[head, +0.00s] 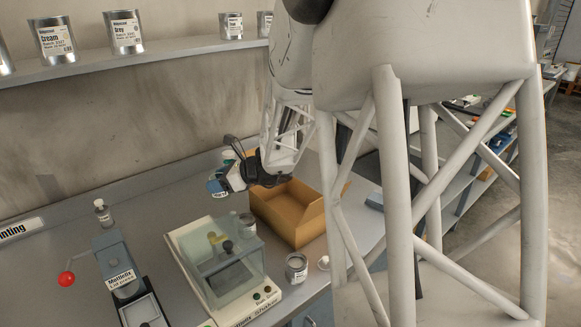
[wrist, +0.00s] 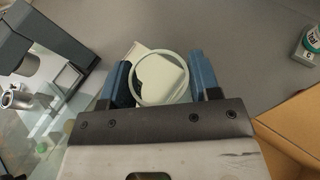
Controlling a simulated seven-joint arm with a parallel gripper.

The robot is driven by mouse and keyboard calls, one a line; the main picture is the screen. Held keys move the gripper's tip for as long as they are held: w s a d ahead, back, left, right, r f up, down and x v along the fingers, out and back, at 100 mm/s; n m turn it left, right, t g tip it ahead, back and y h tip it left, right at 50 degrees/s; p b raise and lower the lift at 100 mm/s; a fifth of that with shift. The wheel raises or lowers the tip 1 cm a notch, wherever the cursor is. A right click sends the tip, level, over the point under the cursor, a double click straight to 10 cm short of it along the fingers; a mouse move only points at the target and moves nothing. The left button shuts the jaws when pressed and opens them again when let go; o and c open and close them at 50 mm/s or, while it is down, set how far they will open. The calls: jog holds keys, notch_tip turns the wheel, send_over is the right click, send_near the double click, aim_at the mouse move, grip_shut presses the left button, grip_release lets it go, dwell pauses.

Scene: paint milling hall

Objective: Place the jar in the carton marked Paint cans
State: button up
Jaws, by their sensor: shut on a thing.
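The jar shows in the wrist view as a pale greenish round rim (wrist: 137,82) between the blue fingers of my gripper (wrist: 161,80). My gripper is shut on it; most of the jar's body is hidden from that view. In the head view my gripper (head: 217,186) is above the bench, just left of and higher than the open brown carton (head: 300,225). The carton's edge also shows at the lower right of the wrist view (wrist: 290,122). No marking on the carton can be read from here, and its inside is only partly visible.
A glass-covered shaker machine (head: 222,265) stands left of the carton. A grey open can (head: 297,268) stands in front of the carton. A press with a red knob (head: 112,265) and a small bottle (head: 102,212) are at the left.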

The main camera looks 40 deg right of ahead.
jog(key=s+d+r+m+t+h, duration=0.1)
jog(key=s+d+m+t+h, duration=0.1)
jog(key=s+d, duration=1)
jog(key=shift+s+d+r+m+h, duration=0.35)
jog(key=shift+d+m+h, duration=0.3)
jog(key=shift+m+h, duration=0.2)
jog(key=shift+w, duration=0.2)
jog(key=w+d, duration=0.3)
jog(key=w, duration=0.4)
jog(key=w+d+f, duration=0.1)
jog(key=w+d, duration=0.3)
jog(key=w, duration=0.3)
jog(key=shift+d+f, duration=0.15)
jog(key=shift+f, duration=0.1)
jog(key=shift+f, duration=0.1)
jog(key=shift+f, duration=1.65)
jog(key=shift+f, duration=0.6)
jog(key=o, duration=0.9)
